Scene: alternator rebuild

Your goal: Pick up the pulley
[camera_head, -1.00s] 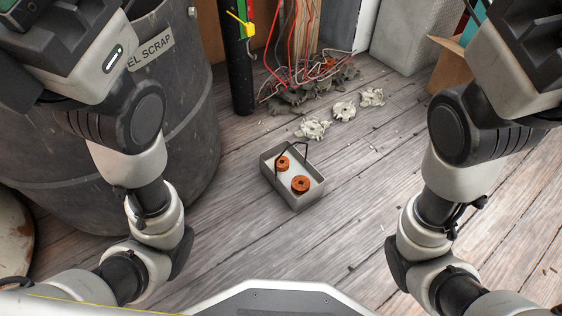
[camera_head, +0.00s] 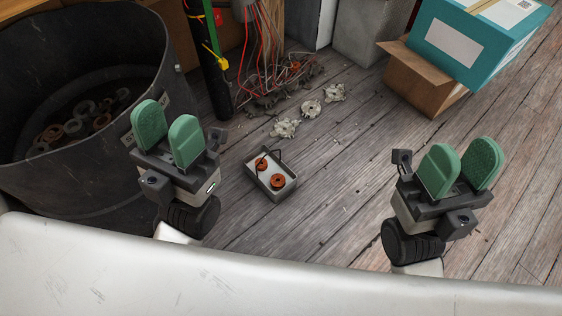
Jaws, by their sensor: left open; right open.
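I cannot pick out a pulley with certainty. Two orange-brown round parts (camera_head: 278,181) with central holes sit in a small grey tray (camera_head: 274,198) on the floor, and a dark bent handle or rod stands up from the tray. Several rings and round parts (camera_head: 74,126) lie inside the dark drum at the left. My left gripper (camera_head: 167,133) has green finger pads, is open and empty, and appears in front of the drum's right side. My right gripper (camera_head: 460,168) is open and empty over the floor at the right. Both are apart from the tray.
The dark drum (camera_head: 95,190) fills the left. A teal box (camera_head: 475,38) rests on a cardboard box (camera_head: 425,85). The central floor is mostly clear.

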